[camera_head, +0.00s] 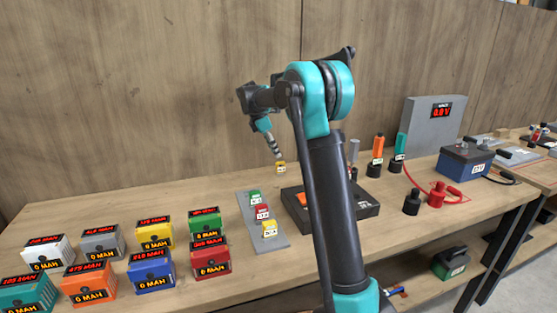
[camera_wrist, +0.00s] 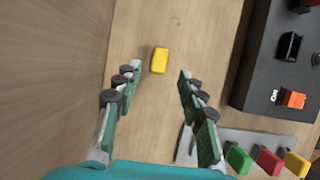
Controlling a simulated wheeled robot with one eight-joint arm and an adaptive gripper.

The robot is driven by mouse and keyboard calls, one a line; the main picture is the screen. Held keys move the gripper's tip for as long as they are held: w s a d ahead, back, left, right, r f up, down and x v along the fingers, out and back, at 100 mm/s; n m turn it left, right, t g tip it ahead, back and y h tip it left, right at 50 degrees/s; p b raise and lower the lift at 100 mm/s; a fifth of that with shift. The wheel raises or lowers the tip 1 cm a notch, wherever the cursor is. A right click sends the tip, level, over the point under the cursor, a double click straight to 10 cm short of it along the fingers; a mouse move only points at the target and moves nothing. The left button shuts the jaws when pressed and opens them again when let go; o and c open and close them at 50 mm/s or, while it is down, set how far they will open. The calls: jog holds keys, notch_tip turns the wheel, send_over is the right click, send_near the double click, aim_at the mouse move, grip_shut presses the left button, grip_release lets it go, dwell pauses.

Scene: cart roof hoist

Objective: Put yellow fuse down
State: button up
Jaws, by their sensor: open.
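A small yellow fuse (camera_head: 281,168) lies on the bare wooden table near the back wall; it also shows in the wrist view (camera_wrist: 160,61). My gripper (camera_head: 276,153) is just above it, pointing down. In the wrist view my gripper (camera_wrist: 160,73) is open, its fingers spread to either side, with the fuse beyond the fingertips and apparently touching neither. A grey strip (camera_head: 247,212) holds green (camera_head: 255,196), red (camera_head: 262,211) and another yellow fuse (camera_head: 269,229).
A black box (camera_wrist: 253,80) with an orange switch (camera_wrist: 293,99) stands right of the loose fuse. Several coloured display blocks (camera_head: 156,234) fill the table's left. A blue battery (camera_head: 466,167) and grey volt display (camera_head: 427,128) stand right. Wood around the loose fuse is clear; the wall is close behind.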

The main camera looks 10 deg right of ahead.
jog(key=v, duration=0.5)
jog(key=shift+d, duration=0.1)
